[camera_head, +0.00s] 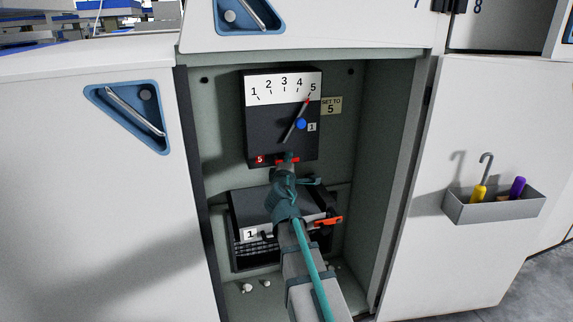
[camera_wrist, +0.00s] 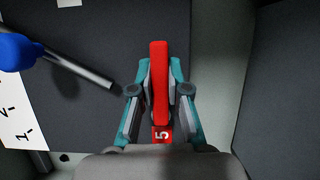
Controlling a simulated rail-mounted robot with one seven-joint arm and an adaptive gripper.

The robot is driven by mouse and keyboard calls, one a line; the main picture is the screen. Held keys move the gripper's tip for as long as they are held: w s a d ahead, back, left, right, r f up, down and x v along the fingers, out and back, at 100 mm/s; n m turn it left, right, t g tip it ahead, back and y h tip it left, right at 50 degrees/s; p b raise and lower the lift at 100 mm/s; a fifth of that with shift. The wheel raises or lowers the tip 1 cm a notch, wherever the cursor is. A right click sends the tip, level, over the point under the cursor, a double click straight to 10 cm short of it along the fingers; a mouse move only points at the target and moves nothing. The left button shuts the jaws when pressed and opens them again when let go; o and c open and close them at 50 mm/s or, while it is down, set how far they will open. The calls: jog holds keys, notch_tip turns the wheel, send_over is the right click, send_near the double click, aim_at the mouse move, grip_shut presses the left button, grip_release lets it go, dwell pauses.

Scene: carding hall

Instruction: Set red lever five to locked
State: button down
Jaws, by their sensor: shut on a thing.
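Red lever five (camera_wrist: 160,75) shows in the wrist view as a long red bar, with a red tag marked 5 (camera_wrist: 162,135) at its near end. My gripper (camera_wrist: 160,92) has its teal fingers on both sides of the lever and is shut on it. In the head view, the red lever (camera_head: 287,160) shows as a short red bar at the bottom edge of the dark dial box (camera_head: 268,140). The red 5 tag (camera_head: 260,160) is left of it. My gripper (camera_head: 288,163) partly hides the lever there. I see no locked marking.
The dial pointer (camera_head: 296,122) points at 5, with a blue knob (camera_head: 301,124) beside it. A lower dark box (camera_head: 250,208) marked 1 has an orange-red handle (camera_head: 328,221). Cabinet walls (camera_head: 385,160) close in both sides. A grey tool holder (camera_head: 495,207) hangs at right.

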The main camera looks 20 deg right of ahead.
jog(key=c, duration=1.1)
grip_release()
jog(key=shift+s, duration=0.1)
jog(key=v, duration=0.7)
jog(key=shift+s+a+r, duration=0.1)
jog(key=shift+a, duration=0.05)
